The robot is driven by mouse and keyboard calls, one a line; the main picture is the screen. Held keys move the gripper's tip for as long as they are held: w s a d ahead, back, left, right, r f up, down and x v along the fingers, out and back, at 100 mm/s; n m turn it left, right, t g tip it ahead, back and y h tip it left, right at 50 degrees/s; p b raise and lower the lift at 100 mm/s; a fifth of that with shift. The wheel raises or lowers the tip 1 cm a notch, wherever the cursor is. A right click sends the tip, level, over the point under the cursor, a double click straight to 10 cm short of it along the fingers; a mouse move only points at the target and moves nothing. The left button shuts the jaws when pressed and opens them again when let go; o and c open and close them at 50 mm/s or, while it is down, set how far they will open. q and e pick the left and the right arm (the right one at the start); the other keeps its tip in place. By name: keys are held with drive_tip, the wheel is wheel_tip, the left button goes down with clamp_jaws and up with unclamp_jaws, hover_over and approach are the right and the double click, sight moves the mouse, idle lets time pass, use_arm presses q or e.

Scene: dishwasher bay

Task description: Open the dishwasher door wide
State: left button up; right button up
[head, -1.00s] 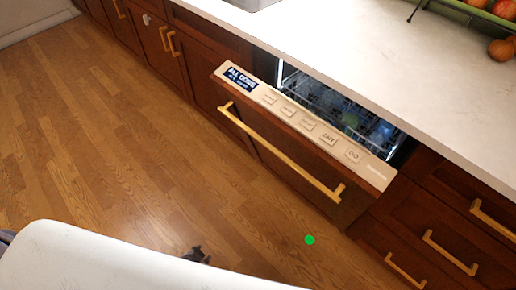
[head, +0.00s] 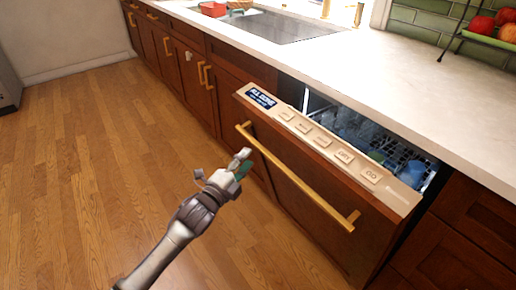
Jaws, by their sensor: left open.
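The dishwasher door (head: 300,200) is tilted part-way open, with its control panel (head: 325,141) facing up. A long gold handle (head: 295,178) runs across its front. Through the gap, the dishwasher's inside shows a rack (head: 385,146) with dishes. My left gripper (head: 242,163) is open and empty in front of the door, near the left part of the handle. I cannot tell whether it touches the handle. My right gripper is not in view.
A pale countertop (head: 400,92) runs above the dishwasher, with a sink (head: 265,24) and a green fruit stand (head: 485,38). Brown cabinets with gold handles flank the dishwasher. The wooden floor (head: 90,170) at left is clear.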

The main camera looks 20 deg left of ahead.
sight(258, 144)
use_arm(q)
drive_tip(key=shift+b+x, duration=0.4)
drive_tip(key=shift+x, duration=3.2)
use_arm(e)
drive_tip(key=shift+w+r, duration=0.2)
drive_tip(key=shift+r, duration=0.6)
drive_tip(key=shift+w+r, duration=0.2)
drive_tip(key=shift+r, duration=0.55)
use_arm(q)
drive_tip(key=shift+f, duration=0.15)
clamp_jaws()
